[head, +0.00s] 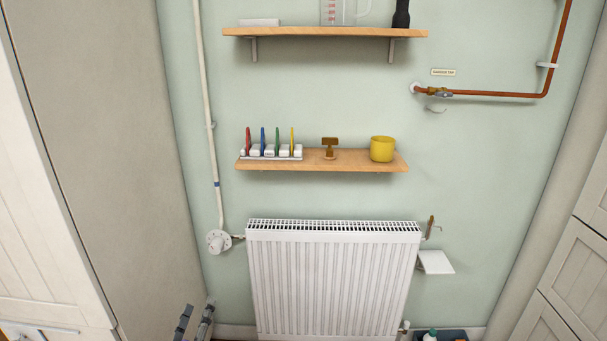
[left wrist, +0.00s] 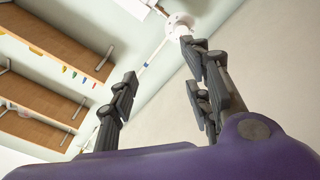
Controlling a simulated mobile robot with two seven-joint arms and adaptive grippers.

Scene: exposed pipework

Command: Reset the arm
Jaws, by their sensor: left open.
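My left gripper (head: 194,322) shows at the bottom left of the head view, low in front of the wall and left of the radiator (head: 330,285). Only its dark fingers show there. In the left wrist view the left gripper (left wrist: 157,82) has its two dark fingers spread wide, with nothing between them. That view looks upward at the undersides of the wooden shelves (left wrist: 60,40) and the white pipe with its round valve. My right gripper is not in either view.
The lower shelf (head: 350,165) holds a coloured rack (head: 270,151), a brass piece (head: 330,146) and a yellow mug (head: 382,149). A white pipe (head: 205,100) runs down to a round valve (head: 218,241). A copper pipe (head: 500,94) is at upper right. Cabinets stand at both sides.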

